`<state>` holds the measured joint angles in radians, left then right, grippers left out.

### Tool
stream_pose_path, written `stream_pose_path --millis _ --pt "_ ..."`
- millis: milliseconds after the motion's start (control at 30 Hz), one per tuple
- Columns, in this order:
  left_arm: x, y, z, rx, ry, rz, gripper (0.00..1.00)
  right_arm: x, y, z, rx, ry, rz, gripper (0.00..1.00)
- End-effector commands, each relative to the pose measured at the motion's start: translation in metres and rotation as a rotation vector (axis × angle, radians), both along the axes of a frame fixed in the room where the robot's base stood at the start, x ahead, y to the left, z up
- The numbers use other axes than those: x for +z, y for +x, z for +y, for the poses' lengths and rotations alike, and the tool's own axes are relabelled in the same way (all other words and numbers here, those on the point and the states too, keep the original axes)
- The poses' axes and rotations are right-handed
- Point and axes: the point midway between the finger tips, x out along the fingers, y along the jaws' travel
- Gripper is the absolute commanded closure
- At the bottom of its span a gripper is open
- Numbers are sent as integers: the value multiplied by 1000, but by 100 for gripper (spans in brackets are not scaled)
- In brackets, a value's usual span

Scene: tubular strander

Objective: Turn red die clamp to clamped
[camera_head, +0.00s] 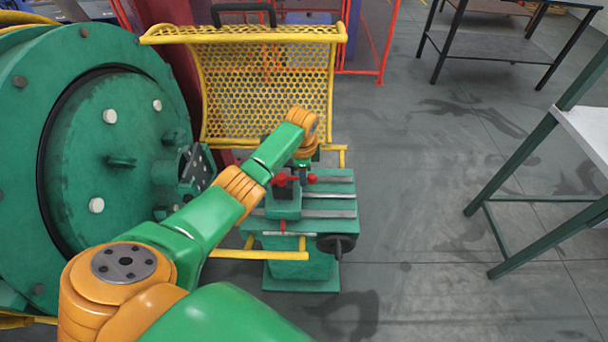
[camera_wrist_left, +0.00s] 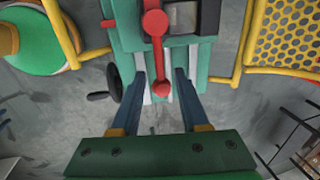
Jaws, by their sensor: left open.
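The red die clamp (camera_wrist_left: 156,28) is a red lever with a round knob, on top of the green die stand (camera_wrist_left: 125,22). In the left wrist view its bar points down the picture, its lower end between my fingers. In the head view red parts of the clamp (camera_head: 280,180) show on the green stand (camera_head: 287,205), beside my gripper. My left gripper (camera_wrist_left: 160,76) is open, its two blue fingers on either side of the lever's end. I cannot tell whether they touch it. In the head view my left gripper (camera_head: 304,172) is partly hidden by my arm. My right gripper is not in view.
A yellow mesh guard (camera_head: 265,90) stands raised behind the stand. The large green round machine (camera_head: 110,150) is at the left. A black handwheel (camera_head: 337,244) sticks out at the stand's front right. Open floor lies right, before a green-legged table (camera_head: 530,150).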

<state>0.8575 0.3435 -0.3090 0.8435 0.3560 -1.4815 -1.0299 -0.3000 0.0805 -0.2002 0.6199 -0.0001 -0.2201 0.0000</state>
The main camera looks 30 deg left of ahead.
Motion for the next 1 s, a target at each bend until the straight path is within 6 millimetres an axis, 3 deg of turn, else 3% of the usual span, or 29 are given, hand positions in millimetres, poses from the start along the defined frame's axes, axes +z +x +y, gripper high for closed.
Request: stream_pose_path --millis 100,300,467,500,1000 --pt "-9 1 0 -1 0 0 55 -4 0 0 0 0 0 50" --pt "-8 1 0 -1 1 -1 55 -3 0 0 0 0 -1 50" --pt "-8 1 0 -1 1 -1 98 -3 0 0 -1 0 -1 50" --pt "-8 1 1 0 1 -1 100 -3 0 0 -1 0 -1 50" --pt "-8 1 0 0 0 0 100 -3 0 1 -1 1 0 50"
